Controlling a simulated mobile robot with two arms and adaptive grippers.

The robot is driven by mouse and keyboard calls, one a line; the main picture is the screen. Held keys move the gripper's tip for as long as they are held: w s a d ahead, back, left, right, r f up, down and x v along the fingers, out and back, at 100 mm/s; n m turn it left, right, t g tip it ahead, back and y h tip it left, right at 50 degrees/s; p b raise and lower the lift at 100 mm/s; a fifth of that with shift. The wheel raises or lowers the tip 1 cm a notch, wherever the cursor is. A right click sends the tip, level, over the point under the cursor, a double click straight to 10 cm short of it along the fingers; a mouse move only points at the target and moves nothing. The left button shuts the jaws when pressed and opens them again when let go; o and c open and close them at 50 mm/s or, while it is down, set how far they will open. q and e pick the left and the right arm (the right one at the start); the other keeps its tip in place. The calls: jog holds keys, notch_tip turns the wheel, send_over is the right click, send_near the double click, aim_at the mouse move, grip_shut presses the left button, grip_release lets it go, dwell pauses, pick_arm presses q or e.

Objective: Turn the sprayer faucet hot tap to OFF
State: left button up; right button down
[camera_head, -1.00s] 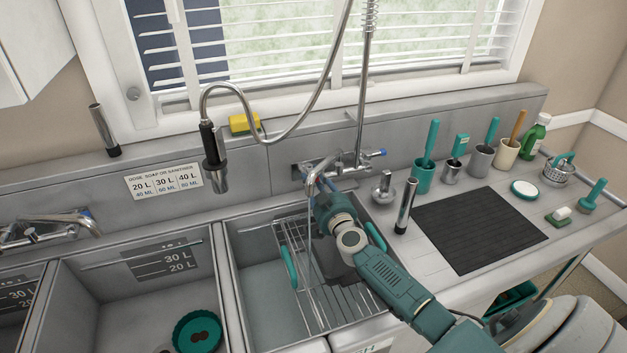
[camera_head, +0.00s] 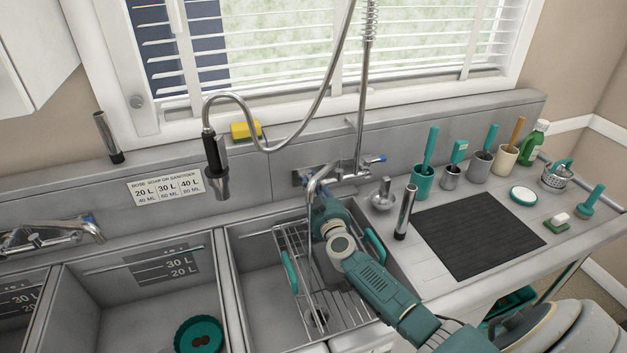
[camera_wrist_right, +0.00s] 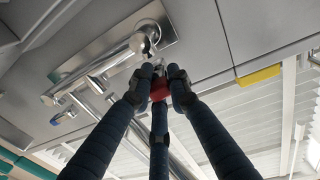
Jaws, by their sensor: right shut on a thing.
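The sprayer faucet (camera_head: 347,172) is chrome and mounted on the back wall above the right basin. Its blue-marked tap (camera_head: 377,158) points right, and it also shows in the right wrist view (camera_wrist_right: 58,119). The red-marked hot tap (camera_wrist_right: 159,91) shows in the right wrist view between my fingertips; in the head view my gripper and the spout hide it. My right gripper (camera_wrist_right: 160,76), with three dark blue fingers, is shut on the hot tap handle. In the head view it (camera_head: 318,200) is at the left side of the faucet, behind the spout. My left gripper is out of view.
A wire rack with teal handles (camera_head: 373,250) sits in the right basin under my arm. The black sprayer head (camera_head: 213,160) hangs at left on its hose. A yellow sponge (camera_head: 245,130) lies on the ledge.

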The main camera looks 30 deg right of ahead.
jog(key=m+h+p, duration=0.1)
jog(key=a+m+g+h+p, duration=0.1)
jog(key=h+p, duration=0.1)
jog(key=shift+w+h, duration=0.2)
jog(key=shift+h, duration=0.1)
jog(key=shift+w+a+f+m+g+h+b, duration=0.15)
jog(key=shift+w+a+m+g+h+b, duration=0.25)
jog(key=shift+m+g+h+b, duration=2.25)
jog(key=shift+w+a+f+m+g+h+b, duration=0.35)
jog(key=shift+g+b, duration=0.75)
jog(key=shift+b, duration=3.4)
jog(key=shift+w+a+m+g+h+b, duration=0.4)
jog(key=shift+m+g+h+b, duration=1.1)
jog(key=shift+b, duration=2.05)
jog(key=shift+w+d+g+y, duration=0.1)
jog(key=shift+g+y, duration=0.2)
jog(key=shift+g, duration=0.05)
jog(key=c, duration=1.9)
grip_release()
jog(key=shift+o, duration=0.2)
jog(key=shift+r, duration=0.15)
